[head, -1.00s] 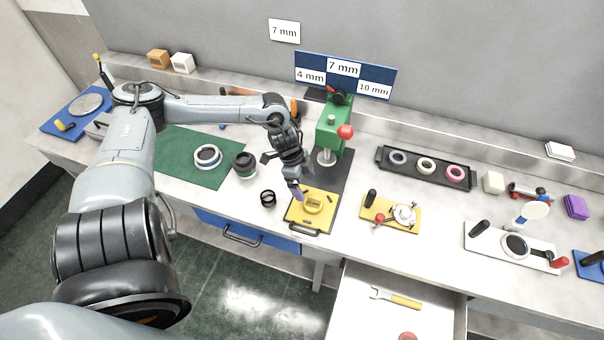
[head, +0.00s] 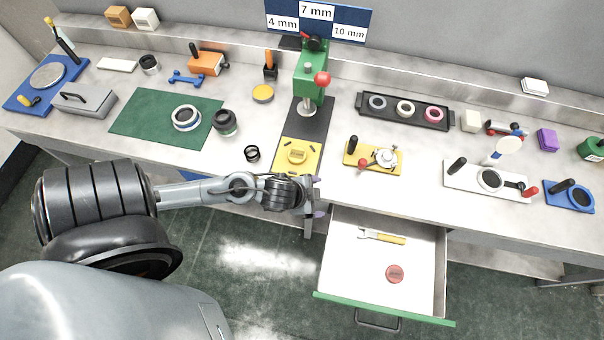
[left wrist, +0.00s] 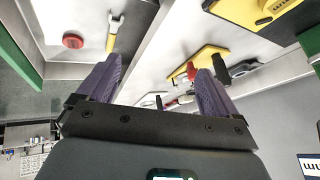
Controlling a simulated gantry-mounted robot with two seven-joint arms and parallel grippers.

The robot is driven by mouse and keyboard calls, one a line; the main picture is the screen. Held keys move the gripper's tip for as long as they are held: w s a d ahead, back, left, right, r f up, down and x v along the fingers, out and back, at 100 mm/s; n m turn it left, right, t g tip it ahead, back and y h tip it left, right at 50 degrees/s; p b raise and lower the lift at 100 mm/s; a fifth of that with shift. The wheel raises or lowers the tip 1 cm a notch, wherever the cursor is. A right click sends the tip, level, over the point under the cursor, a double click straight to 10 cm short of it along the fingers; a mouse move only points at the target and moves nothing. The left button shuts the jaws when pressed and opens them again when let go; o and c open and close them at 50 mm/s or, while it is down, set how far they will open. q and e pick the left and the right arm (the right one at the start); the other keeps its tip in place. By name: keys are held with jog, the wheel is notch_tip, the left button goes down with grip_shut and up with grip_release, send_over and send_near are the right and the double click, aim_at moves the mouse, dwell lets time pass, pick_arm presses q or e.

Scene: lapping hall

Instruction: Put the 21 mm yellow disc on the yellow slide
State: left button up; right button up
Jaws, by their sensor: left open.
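The yellow slide (head: 283,163) lies in front of the green press (head: 311,75). A round yellow piece (head: 297,156) sits on it; I cannot tell whether this is the 21 mm disc or part of the slide. Another yellow disc (head: 263,93) lies on the bench left of the press; its size is not readable. My left gripper (head: 318,195) is in front of the bench edge, just right of and below the slide. Its purple fingers are apart and empty in the left wrist view (left wrist: 155,85). Part of a yellow plate, apparently the slide (left wrist: 250,10), shows there at upper right. My right gripper is not in view.
An open drawer (head: 345,270) holding a yellow-handled wrench (head: 383,237) and a red disc (head: 395,273) juts out right of my left gripper. A yellow fixture (head: 360,155) stands right of the slide, a black ring (head: 252,153) left of it. A black ring tray (head: 380,115) lies behind.

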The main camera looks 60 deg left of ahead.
pick_arm(q)
jog(key=s+d+r+n+g, duration=0.3)
jog(key=s+d+r+n, duration=0.1)
jog(key=s, duration=0.3)
jog(key=shift+s+d+r, duration=0.2)
jog(key=shift+s+d, duration=0.2)
jog(key=shift+d, duration=0.45)
jog(key=shift+r, duration=0.1)
